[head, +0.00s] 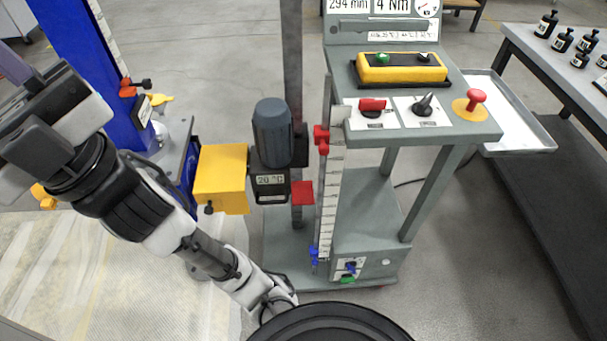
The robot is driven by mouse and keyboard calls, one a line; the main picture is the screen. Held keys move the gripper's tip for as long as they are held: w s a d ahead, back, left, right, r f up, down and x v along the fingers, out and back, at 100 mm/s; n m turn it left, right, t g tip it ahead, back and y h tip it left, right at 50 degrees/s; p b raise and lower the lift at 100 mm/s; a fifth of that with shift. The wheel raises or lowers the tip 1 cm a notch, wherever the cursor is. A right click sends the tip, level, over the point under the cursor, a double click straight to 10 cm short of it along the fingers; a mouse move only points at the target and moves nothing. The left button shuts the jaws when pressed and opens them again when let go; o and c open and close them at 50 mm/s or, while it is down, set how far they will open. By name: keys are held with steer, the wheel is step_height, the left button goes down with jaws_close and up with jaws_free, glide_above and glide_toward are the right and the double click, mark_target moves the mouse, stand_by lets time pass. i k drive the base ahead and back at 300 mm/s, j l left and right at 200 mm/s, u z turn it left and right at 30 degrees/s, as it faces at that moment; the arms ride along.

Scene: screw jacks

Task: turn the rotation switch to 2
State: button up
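The grey control console carries two rotary switches on white plates on its sloped panel. One has a red handle (372,105). The other, to its right, has a black pointer knob (424,104) that points up and to the right. The markings on both plates are too small to read, so I cannot tell which position either one is at. My gripper (48,122) is at the upper left, far from the console and touching neither switch. Its dark and light grey blocks show, but its fingertips are not clear. I see nothing held in it.
A yellow box with a green button (402,68) and a red mushroom button (475,99) are also on the console. A motor (272,133) and a ruled column (330,190) stand between my arm and the console. A grey tray (510,125) is at right.

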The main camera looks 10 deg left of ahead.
mark_target(346, 278)
steer(key=k+l, duration=0.15)
steer(key=k, duration=0.2)
steer(key=k+l, duration=0.2)
steer(key=k, duration=0.15)
steer(key=k+l+u, duration=0.1)
steer(key=k, duration=0.25)
steer(key=i+l, duration=0.2)
steer(key=l, duration=0.2)
steer(key=i+l, duration=0.2)
steer(key=l, duration=0.15)
steer(key=i+l, duration=0.15)
steer(key=l, duration=0.25)
